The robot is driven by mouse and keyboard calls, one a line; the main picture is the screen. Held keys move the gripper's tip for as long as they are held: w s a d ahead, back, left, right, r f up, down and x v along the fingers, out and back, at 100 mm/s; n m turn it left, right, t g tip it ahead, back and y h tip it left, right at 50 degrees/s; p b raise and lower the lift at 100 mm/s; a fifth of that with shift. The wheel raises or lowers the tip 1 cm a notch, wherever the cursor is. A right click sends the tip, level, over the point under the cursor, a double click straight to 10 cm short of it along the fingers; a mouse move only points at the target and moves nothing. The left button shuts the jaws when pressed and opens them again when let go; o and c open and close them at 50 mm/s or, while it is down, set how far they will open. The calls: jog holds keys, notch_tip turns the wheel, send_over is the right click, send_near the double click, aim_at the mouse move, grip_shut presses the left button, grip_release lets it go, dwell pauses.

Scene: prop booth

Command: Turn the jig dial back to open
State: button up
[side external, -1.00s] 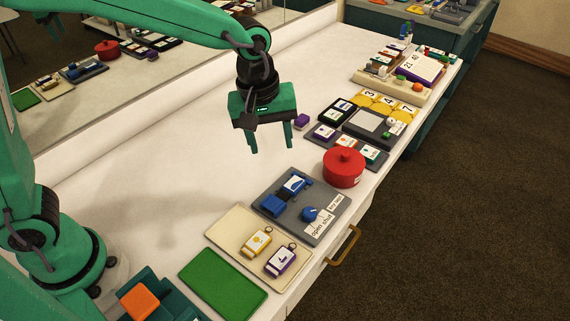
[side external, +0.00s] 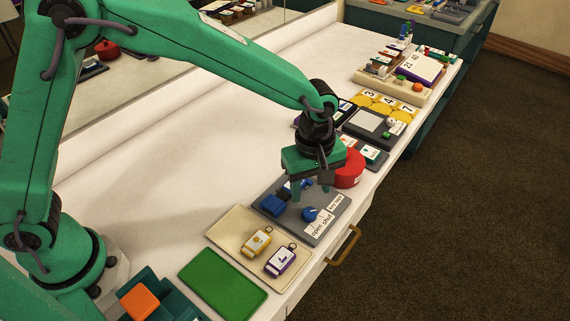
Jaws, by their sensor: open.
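The jig (side external: 289,228) is a grey plate near the table's front edge. Its blue dial (side external: 309,214) sits on the front part, beside a white label reading "open" and "shut" (side external: 321,226). Which word the dial points to is too small to tell. Blue clamp parts (side external: 273,205) stand on the plate's left and back side, partly hidden by my gripper. My gripper (side external: 311,194) is open, pointing down over the back part of the jig, just behind the dial. Its fingers look apart from the dial.
A red round pot (side external: 349,169) stands close to the right of my gripper. A cream tray (side external: 226,228) with a yellow tag (side external: 257,242) and a purple tag (side external: 280,261) lies in front-left of the jig. A green mat (side external: 222,284) is further left. The table behind is clear.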

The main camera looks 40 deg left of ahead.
aim_at(310, 211)
jog(key=shift+f, duration=3.55)
jog(key=c, duration=1)
